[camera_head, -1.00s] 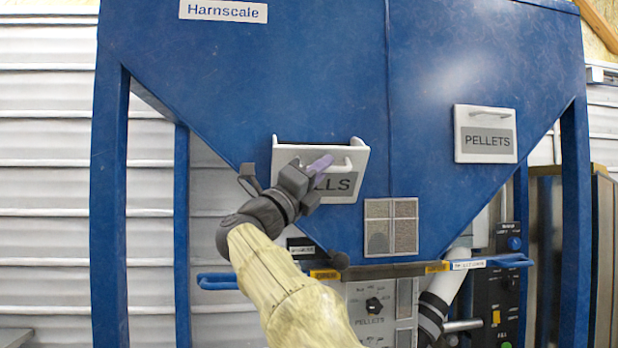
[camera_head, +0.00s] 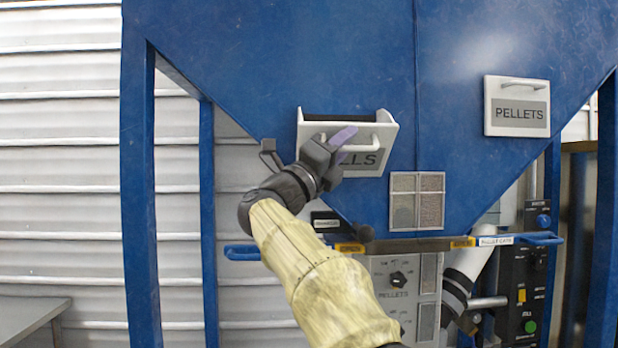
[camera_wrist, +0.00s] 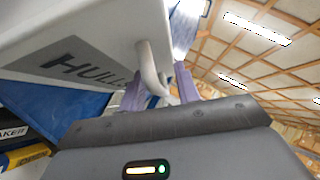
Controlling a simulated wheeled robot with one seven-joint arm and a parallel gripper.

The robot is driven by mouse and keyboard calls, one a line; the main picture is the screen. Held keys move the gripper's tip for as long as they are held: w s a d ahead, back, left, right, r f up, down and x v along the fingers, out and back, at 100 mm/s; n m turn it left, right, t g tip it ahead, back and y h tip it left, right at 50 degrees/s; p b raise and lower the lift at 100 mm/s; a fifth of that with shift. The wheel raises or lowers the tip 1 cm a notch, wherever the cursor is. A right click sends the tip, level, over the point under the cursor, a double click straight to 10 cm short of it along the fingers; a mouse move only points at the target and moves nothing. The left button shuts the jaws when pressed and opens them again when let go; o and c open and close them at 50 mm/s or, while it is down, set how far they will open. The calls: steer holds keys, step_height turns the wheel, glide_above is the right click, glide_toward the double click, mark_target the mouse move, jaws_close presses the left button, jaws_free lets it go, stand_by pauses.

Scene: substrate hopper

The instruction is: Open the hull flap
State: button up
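The hull flap (camera_head: 312,140) is a white panel on the left slope of the blue hopper, its label partly hidden by my gripper. Its top edge is tilted outward, with a dark gap behind it and side walls showing. My gripper (camera_head: 340,145) is at the flap's white handle (camera_head: 384,144). In the wrist view the flap (camera_wrist: 95,45) reads "HULL…". The purple fingers of my gripper (camera_wrist: 160,88) lie on both sides of the handle (camera_wrist: 150,70) and appear closed on it. The exact finger contact is partly hidden by the gripper body.
A shut white PELLETS flap (camera_head: 517,107) is on the hopper's right slope. A mesh window (camera_head: 417,200), a blue rail (camera_head: 242,252) and a control panel (camera_head: 398,280) sit below. Blue legs (camera_head: 140,200) frame the hopper. A grey table (camera_head: 30,315) stands at lower left.

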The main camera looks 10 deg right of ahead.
steer(key=b+v, duration=0.5)
steer(key=v, duration=1.1)
steer(key=shift+a, duration=0.3)
